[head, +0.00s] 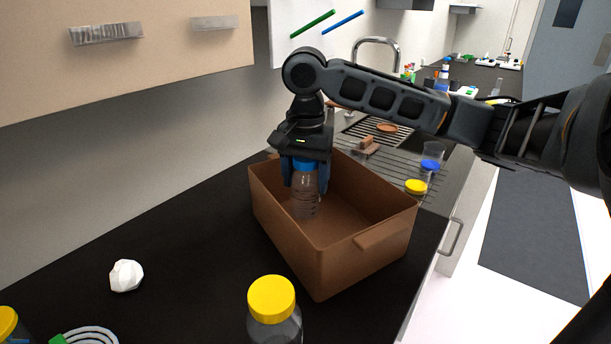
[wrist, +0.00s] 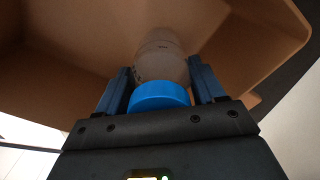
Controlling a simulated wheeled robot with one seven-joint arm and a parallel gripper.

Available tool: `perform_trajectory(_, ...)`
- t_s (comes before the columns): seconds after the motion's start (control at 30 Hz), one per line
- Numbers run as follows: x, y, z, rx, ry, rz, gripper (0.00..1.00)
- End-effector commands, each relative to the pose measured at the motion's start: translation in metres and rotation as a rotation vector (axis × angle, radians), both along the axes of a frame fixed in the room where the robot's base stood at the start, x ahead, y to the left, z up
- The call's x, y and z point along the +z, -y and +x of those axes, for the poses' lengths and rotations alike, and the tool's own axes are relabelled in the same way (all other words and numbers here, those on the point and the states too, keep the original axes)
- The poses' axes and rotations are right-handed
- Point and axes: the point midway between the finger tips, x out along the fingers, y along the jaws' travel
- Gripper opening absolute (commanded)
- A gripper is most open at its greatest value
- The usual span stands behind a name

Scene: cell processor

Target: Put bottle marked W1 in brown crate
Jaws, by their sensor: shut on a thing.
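A clear bottle with a blue cap (head: 304,192) hangs upright from my gripper (head: 303,172), inside the brown crate (head: 300,258). My gripper is shut on the bottle around its cap and neck. In the wrist view, the bottle (wrist: 160,55) sits between my two blue fingers (wrist: 160,88), with crate walls (wrist: 60,50) around it. I cannot read the bottle's marking. Whether its base touches the crate floor is unclear.
A yellow-capped bottle (head: 272,300) stands in front of the crate. A white crumpled lump (head: 126,275) lies on the dark counter to the left.

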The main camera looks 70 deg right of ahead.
Motion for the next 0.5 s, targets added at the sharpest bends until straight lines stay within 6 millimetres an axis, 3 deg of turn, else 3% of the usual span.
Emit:
perform_trajectory(0.3,-0.0007,0.0001,-0.0001,-0.001,0.000,0.000,0.94)
perform_trajectory(0.5,-0.0005,0.0001,-0.0001,-0.001,0.000,0.000,0.94)
